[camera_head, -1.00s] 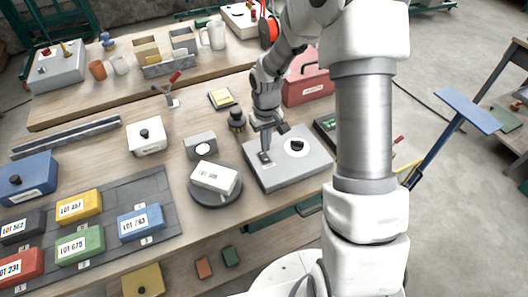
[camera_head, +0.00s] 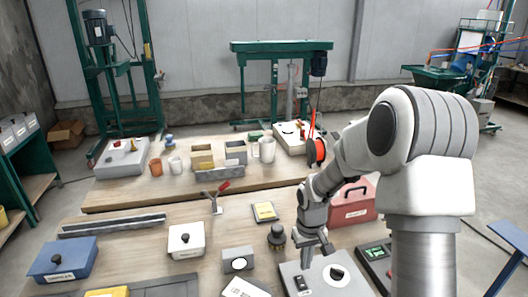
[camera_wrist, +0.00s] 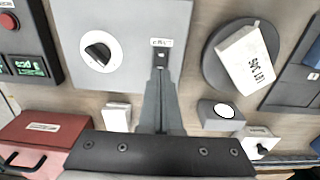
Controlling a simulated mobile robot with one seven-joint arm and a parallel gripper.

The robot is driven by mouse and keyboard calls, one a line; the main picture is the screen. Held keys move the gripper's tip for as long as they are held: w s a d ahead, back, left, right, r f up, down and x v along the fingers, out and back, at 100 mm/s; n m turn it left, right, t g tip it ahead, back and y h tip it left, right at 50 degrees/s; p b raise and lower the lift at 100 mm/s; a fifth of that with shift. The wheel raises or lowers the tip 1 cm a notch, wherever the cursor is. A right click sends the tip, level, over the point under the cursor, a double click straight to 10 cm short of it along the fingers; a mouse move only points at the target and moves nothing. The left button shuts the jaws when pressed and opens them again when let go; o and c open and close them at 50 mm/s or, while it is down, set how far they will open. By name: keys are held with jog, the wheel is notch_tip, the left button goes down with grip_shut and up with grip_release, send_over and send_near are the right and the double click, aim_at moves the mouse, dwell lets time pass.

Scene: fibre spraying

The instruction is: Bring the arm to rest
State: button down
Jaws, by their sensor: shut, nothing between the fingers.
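My gripper (camera_head: 307,260) is above a grey control box (camera_head: 322,291) at the front of the bench, pointing down. In the wrist view my gripper's fingers (camera_wrist: 159,88) are together with nothing between them. Their tips lie close to a small dark switch (camera_wrist: 160,60) with a label above it on the box (camera_wrist: 125,15). Whether the tips touch the switch I cannot tell. A round black knob (camera_wrist: 97,51) is on the same box. My arm reaches in from the right in the head view.
A white lot box (camera_wrist: 247,60) rests on a round dark plate (camera_wrist: 212,62) beside the control box. A red toolbox (camera_head: 353,203) and a dark panel with a green display (camera_head: 376,257) are close on the right. A dark round-topped object (camera_head: 276,236) stands left of my gripper.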

jog(key=s+r+m+t, duration=0.1)
jog(key=s+r, duration=0.3)
jog(key=r, duration=0.4)
jog(key=s+r+t, duration=0.1)
jog(key=s+r, duration=0.2)
jog(key=r, duration=0.6)
jog(key=s+r+t, duration=0.1)
jog(key=s+r, duration=0.3)
jog(key=s, duration=0.3)
jog(key=s+r+m+t, duration=0.1)
jog(key=s+r, duration=0.3)
jog(key=s, duration=0.4)
jog(key=shift+s+t, duration=0.15)
jog(key=shift+t, duration=0.55)
jog(key=shift+d+r, duration=0.1)
